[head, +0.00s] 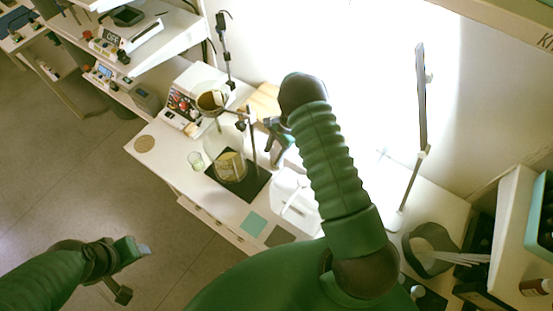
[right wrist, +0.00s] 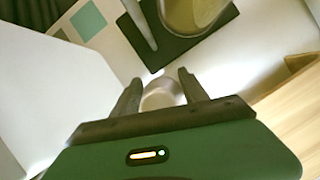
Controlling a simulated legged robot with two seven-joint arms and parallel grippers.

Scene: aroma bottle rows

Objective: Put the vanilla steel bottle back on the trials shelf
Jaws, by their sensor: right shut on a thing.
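My right gripper (right wrist: 160,86) is shut on a pale, rounded, greyish bottle (right wrist: 161,96), of which only one end shows between the fingers in the right wrist view. No label is readable on it, so I cannot tell if it is the vanilla steel one. In the head view the right gripper (head: 273,143) is over the bench beside the glassware stand, partly hidden behind my arm, and the bottle cannot be made out. My left gripper (head: 130,272) is open and empty over the floor at lower left. I cannot tell which shelf is the trials shelf.
A glass vessel (head: 229,166) on a dark mat (head: 247,190) stands just left of my right gripper, beside a ring stand (head: 253,140). A wooden board (head: 264,101) lies behind. A white container (head: 292,196) is in front. A white shelf unit (head: 508,225) stands at far right.

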